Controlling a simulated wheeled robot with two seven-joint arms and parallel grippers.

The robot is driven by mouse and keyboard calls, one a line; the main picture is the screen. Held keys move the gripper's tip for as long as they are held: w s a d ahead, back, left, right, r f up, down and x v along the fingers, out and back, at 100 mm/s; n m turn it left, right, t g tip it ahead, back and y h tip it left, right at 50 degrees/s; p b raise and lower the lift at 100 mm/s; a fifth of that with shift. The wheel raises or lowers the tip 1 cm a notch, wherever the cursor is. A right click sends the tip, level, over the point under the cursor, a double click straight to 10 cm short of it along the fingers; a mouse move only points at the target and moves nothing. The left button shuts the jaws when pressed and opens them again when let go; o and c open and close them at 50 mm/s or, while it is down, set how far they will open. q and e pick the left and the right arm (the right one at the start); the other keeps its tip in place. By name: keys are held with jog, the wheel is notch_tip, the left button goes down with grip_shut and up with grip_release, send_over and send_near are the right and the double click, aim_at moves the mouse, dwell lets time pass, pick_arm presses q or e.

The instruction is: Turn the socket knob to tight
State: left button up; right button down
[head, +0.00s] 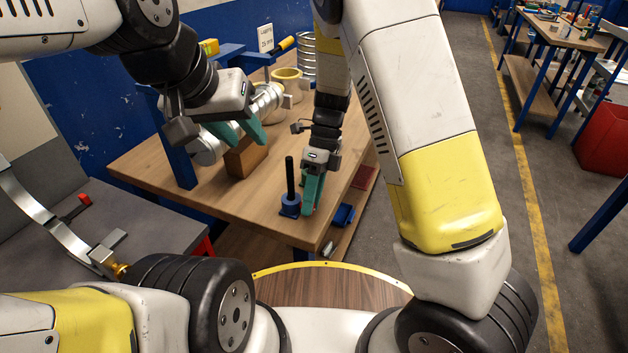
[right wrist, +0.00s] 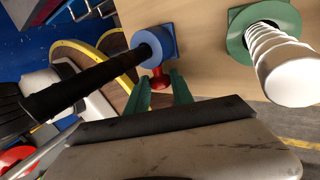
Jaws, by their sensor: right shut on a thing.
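The blue socket (head: 290,206) stands near the table's front corner with a black rod (head: 290,175) upright in it. In the right wrist view, the socket (right wrist: 155,45) has a small red knob (right wrist: 158,80) on its side. My right gripper (head: 313,195) points down beside the socket. In the right wrist view, its teal fingertips (right wrist: 160,88) are on either side of the knob, shut on it. My left gripper (head: 238,133) is open, above a wooden block and beside the silver spiral duct (head: 264,103). The knob is mostly hidden by the fingers in the head view.
The wooden block (head: 245,158) sits on the wooden table (head: 145,160). The table's middle front is clear.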

jog(key=shift+w, duration=0.1)
dwell(0.3)
jog(key=c, duration=1.1)
grip_release()
